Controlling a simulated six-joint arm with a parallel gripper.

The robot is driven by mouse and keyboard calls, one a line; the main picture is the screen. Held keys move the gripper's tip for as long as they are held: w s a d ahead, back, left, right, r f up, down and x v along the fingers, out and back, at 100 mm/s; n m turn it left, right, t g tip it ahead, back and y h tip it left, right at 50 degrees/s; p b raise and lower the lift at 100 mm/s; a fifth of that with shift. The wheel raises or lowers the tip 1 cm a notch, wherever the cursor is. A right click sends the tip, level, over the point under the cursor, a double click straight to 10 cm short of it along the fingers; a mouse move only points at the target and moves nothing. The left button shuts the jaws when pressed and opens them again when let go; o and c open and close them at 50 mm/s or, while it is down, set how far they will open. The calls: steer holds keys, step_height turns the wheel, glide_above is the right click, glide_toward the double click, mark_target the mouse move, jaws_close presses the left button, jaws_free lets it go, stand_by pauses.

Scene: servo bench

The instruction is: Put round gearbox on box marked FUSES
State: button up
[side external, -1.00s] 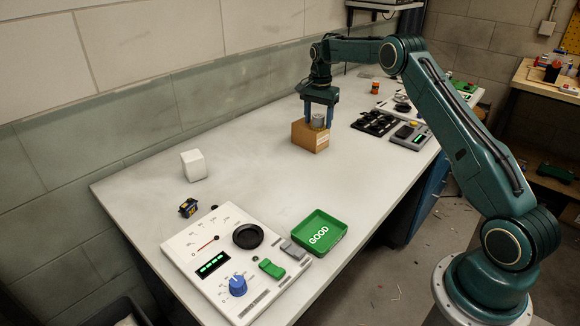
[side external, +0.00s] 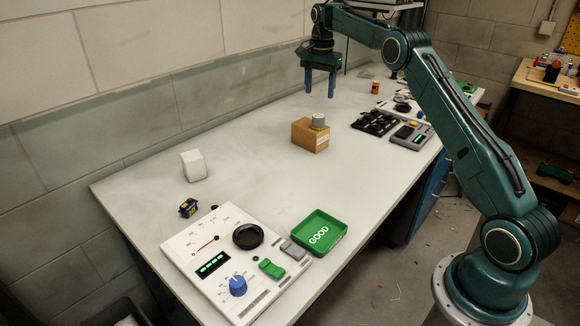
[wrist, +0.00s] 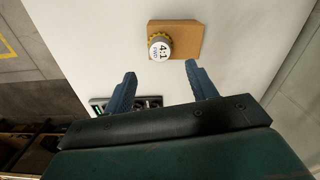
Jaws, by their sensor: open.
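The round gearbox (side external: 319,121), a small grey cylinder, stands upright on top of the cardboard box (side external: 308,137), near its right edge. In the wrist view, the gearbox (wrist: 160,47) shows a white top printed 4:1 and a yellowish toothed rim, on the brown box (wrist: 187,36). The word FUSES cannot be read in these frames. My gripper (side external: 321,95) is open and empty, above the box and apart from it. In the wrist view, its two blue fingers (wrist: 160,85) are spread with nothing between them.
A white block (side external: 194,166), a small servo (side external: 188,208), a test panel (side external: 205,233) and a green GOOD tray (side external: 338,238) are at the front. A black tray (side external: 375,122) and grey meter (side external: 410,136) lie right of the box. The bench middle is clear.

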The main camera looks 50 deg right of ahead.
steer(key=shift+r, duration=1.1)
steer(key=s+a+r+n+t, duration=0.3)
steer(key=s+a+r+n, duration=0.5)
steer(key=s+a+r, duration=0.8)
steer(key=s+a+f+n+t, duration=0.1)
steer(key=s+a+f+n, duration=0.1)
steer(key=s, duration=0.5)
steer(key=s+a+f+n, duration=0.3)
steer(key=s+a+f, duration=0.1)
steer(key=s, duration=0.4)
steer(key=s+a+f+n+t, duration=0.1)
steer(key=s+a+f+n, duration=0.2)
steer(key=s+f, duration=0.2)
steer(key=shift+s+a+t, duration=0.3)
steer(key=shift+s+a, duration=0.1)
steer(key=shift+s, duration=1.15)
steer(key=shift+f, duration=0.1)
